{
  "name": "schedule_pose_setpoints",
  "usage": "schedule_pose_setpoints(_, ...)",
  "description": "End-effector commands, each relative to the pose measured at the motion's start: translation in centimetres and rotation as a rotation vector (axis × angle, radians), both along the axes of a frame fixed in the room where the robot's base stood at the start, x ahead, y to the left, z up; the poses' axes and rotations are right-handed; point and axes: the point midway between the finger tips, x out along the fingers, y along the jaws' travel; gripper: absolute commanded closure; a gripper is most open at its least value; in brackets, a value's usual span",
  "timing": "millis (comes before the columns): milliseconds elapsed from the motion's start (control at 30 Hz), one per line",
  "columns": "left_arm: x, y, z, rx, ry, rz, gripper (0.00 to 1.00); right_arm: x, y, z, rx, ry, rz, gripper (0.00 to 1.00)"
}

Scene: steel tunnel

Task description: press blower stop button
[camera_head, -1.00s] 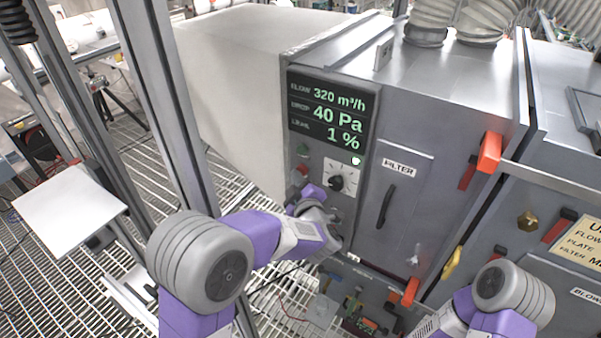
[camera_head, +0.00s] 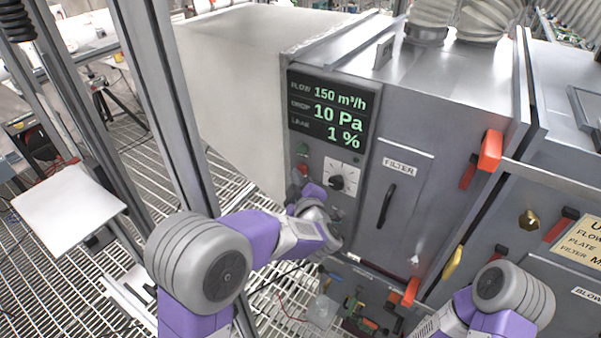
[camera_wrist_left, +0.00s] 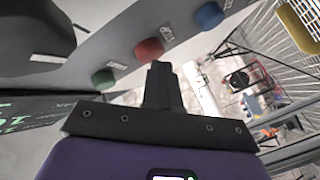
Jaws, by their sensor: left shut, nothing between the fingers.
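The blower panel has a red button (camera_wrist_left: 149,50), with a green button (camera_wrist_left: 103,78) and a blue button (camera_wrist_left: 209,15) on either side in the left wrist view. In the head view the red button (camera_head: 301,169) sits below the green one, partly hidden by my left gripper (camera_head: 306,191). The closed fingers (camera_wrist_left: 160,70) of my left gripper are empty, with their tip at the red button; I cannot tell whether they touch. The display (camera_head: 328,112) reads 150 m³/h, 10 Pa and 1 %. My right gripper is out of view.
A white dial (camera_head: 341,178) sits right of the buttons. The filter door (camera_head: 395,205) with its dark handle and an orange-red latch (camera_head: 489,151) lie further right. A metal post (camera_head: 170,110) stands left of the cabinet. My right forearm is at lower right.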

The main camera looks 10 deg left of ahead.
Motion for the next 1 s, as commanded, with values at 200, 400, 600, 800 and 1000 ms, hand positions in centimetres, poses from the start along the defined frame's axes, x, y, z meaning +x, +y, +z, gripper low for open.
schedule_pose_setpoints(200, -0.5, 0.1, 0.0, -0.001, 0.000, -0.002, 1.00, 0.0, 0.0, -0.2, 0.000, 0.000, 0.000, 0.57)
schedule_pose_setpoints(400, -2.5, 0.8, 0.0, -0.001, -0.001, -0.001, 1.00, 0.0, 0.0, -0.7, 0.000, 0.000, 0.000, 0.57)
schedule_pose_setpoints(600, -4.4, 1.6, 0.0, 0.000, 0.000, 0.000, 1.00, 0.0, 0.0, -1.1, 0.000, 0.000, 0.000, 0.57)
schedule_pose_setpoints(800, -5.6, 2.0, 0.0, -0.001, 0.000, 0.000, 1.00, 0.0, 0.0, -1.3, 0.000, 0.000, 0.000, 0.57)
schedule_pose_setpoints(1000, -5.7, 2.0, 0.0, 0.000, 0.000, 0.000, 1.00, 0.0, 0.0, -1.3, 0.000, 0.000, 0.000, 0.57)
